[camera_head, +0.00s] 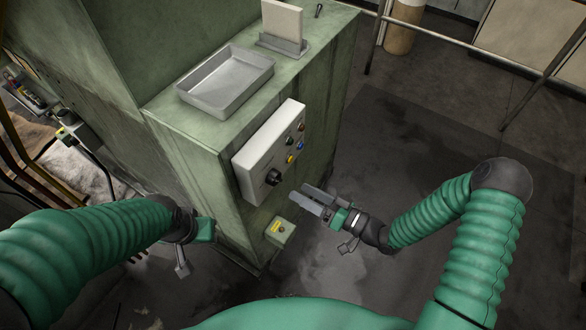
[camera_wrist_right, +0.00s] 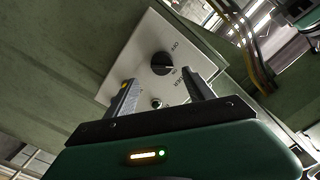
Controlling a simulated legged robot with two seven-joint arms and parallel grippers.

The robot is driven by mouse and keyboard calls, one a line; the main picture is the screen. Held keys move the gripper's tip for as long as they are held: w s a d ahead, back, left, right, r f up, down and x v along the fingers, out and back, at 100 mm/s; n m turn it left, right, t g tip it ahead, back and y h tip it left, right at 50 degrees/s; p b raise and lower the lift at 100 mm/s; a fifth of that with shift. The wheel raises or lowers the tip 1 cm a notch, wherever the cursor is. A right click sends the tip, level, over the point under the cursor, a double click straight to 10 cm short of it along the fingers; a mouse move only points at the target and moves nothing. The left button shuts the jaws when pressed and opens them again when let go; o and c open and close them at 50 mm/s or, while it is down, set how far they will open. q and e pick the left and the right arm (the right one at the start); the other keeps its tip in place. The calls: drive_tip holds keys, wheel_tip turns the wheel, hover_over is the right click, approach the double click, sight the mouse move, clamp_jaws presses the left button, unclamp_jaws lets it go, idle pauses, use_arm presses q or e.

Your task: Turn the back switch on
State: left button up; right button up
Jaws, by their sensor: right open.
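A white control panel (camera_head: 262,150) is mounted on the side of the green machine. A black rotary knob (camera_head: 273,177) sits at its lower left end, with several coloured buttons (camera_head: 292,146) to its right. My right gripper (camera_head: 307,198) is open and empty, in front of the panel and slightly right of the knob. In the right wrist view, the knob (camera_wrist_right: 161,63) lies between and beyond the open fingertips (camera_wrist_right: 158,78), with a gap to both. Small lettering surrounds it, partly unreadable. My left gripper (camera_head: 203,230) is left of the machine's corner; its fingers are unclear.
A small green box with a yellow label (camera_head: 279,230) is mounted below the panel. A grey metal tray (camera_head: 226,80) and a white plate in a holder (camera_head: 282,25) stand on the machine top. Dark floor to the right is open, with a metal railing (camera_head: 480,46) behind.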

sight(280, 181)
drive_tip(key=b+x, duration=0.1)
drive_tip(key=x, duration=0.7)
drive_tip(key=shift+s+a, duration=0.1)
drive_tip(key=shift+a, duration=0.2)
drive_tip(key=n+b, duration=0.1)
drive_tip(key=n, duration=0.4)
drive_tip(key=n+b, duration=0.1)
drive_tip(key=n, duration=0.1)
drive_tip(key=shift+d+r+n+b, duration=0.1)
drive_tip(key=shift+d+n+b, duration=0.2)
drive_tip(key=shift+n+b, duration=0.1)
drive_tip(key=shift+c, duration=0.3)
